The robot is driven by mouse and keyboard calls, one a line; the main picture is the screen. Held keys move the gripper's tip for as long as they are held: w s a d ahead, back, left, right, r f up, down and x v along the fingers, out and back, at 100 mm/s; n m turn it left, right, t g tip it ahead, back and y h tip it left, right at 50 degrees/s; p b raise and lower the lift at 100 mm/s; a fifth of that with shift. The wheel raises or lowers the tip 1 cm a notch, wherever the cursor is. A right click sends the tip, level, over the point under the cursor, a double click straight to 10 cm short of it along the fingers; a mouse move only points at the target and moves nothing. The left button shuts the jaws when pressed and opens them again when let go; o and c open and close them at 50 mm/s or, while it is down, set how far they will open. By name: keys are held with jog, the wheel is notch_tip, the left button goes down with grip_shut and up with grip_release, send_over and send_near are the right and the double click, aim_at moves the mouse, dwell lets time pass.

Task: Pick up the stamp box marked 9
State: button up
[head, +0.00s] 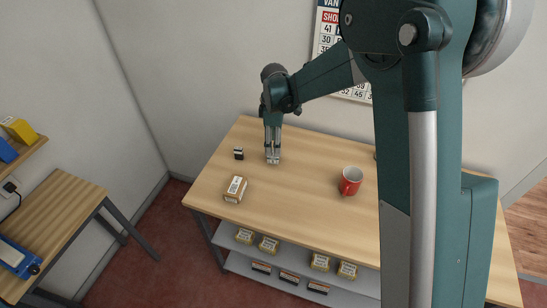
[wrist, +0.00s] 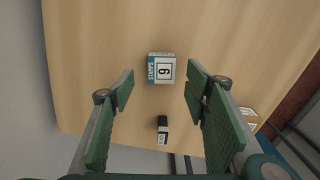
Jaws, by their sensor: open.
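A small white stamp box (wrist: 163,70) with a teal side band lies on the wooden counter in the wrist view. Its top has a framed black digit that looks like a 6 or a 9; the box is turned, so I cannot tell which. My gripper (head: 272,159) points down over the back left of the counter. In the wrist view its green-padded fingers are open and empty, one on each side of the box in the picture, apart from it.
A small black-and-white object (head: 239,153) stands left of my gripper, close to the box in the wrist view (wrist: 162,130). A brown labelled parcel (head: 235,189) lies nearer the front edge. A red mug (head: 351,181) stands to the right. The counter (head: 300,206) is clear between them.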

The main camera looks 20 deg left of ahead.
aim_at(273, 157)
jog(key=shift+f, duration=0.8)
jog(key=shift+f, duration=0.1)
jog(key=shift+s+a+f, duration=0.1)
jog(key=shift+s+f, duration=0.05)
jog(key=shift+f, duration=2.35)
jog(key=c, duration=1)
